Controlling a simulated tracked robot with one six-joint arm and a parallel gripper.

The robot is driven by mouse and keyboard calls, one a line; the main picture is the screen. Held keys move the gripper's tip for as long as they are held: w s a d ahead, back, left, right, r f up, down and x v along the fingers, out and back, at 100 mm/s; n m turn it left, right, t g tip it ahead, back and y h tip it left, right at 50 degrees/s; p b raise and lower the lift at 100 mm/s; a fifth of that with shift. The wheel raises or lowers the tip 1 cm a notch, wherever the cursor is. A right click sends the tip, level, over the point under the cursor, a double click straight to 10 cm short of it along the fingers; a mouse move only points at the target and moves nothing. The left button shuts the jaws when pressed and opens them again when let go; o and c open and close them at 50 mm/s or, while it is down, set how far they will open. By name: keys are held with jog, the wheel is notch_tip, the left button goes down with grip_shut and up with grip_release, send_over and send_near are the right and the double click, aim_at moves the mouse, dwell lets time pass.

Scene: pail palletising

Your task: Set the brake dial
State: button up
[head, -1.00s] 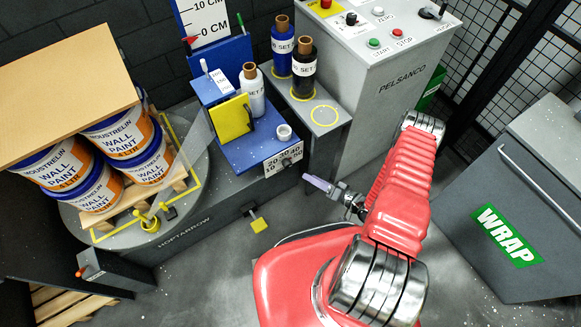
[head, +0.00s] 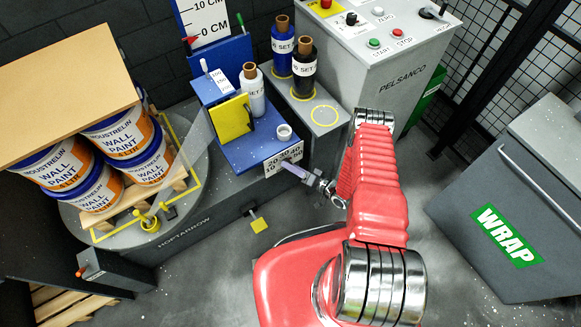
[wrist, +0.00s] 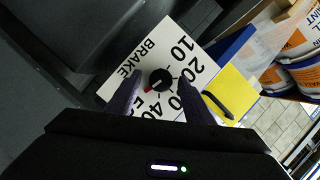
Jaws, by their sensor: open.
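The brake dial is a black knob (wrist: 161,80) with a red mark, on a white plate (wrist: 140,62) lettered BRAKE and numbered from 10 up. In the wrist view the red mark lies at the knob's lower left, away from the 10 and 20. The plate also shows in the head view (head: 270,170) on the blue stand's front, partly covered by my gripper. My gripper (head: 290,166) is open, and its two purple fingers (wrist: 161,82) lie either side of the knob in the wrist view. I cannot tell whether they touch it.
A yellow flap (head: 235,117) and film rolls (head: 303,75) stand above the dial. Paint pails (head: 125,135) sit on a pallet at left. A grey control cabinet (head: 375,95) stands behind my arm. A grey WRAP bin (head: 530,190) is at right.

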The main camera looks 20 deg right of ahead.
jog(key=shift+w+a, duration=0.2)
jog(key=shift+c, duration=0.2)
jog(key=c, duration=0.9)
jog(key=shift+a, duration=0.25)
jog(key=shift+c, duration=0.5)
jog(key=shift+d, duration=0.25)
